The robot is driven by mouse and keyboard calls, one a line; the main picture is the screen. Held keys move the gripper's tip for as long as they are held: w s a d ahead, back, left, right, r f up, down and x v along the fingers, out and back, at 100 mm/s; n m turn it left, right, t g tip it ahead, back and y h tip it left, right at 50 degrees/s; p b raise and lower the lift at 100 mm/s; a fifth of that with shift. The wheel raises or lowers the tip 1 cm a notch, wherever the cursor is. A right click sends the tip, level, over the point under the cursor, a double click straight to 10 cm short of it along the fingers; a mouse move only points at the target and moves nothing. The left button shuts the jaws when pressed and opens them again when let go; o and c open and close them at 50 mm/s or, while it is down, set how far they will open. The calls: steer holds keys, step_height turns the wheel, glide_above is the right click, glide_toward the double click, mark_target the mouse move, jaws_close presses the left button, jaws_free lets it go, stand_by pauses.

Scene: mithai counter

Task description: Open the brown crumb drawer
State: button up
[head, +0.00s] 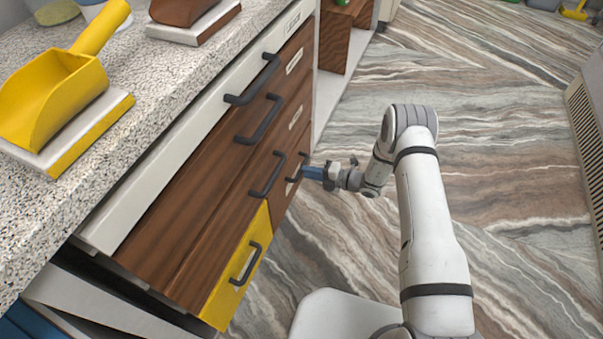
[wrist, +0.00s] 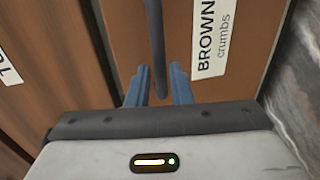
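The brown crumb drawer (head: 279,199) is a small brown front low at the far end of the counter, beside the yellow drawer, and it looks shut. Its label "BROWN crumbs" (wrist: 208,38) is readable in the wrist view. Its dark bar handle (head: 299,168) also shows in the wrist view (wrist: 156,45). My gripper (head: 305,172) is at this handle. In the wrist view its two blue fingers (wrist: 160,84) are apart, one on each side of the bar, with a gap visible on both sides. The fingertips' depth relative to the bar is hard to tell.
Above are wide wooden drawers (head: 190,215) and a white drawer (head: 150,175) with dark handles. A yellow drawer (head: 225,290) is beside the brown one.

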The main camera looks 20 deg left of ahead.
mark_target(300, 171)
steer(key=shift+b+x, duration=0.45)
steer(key=shift+x, duration=1.5)
jaws_close()
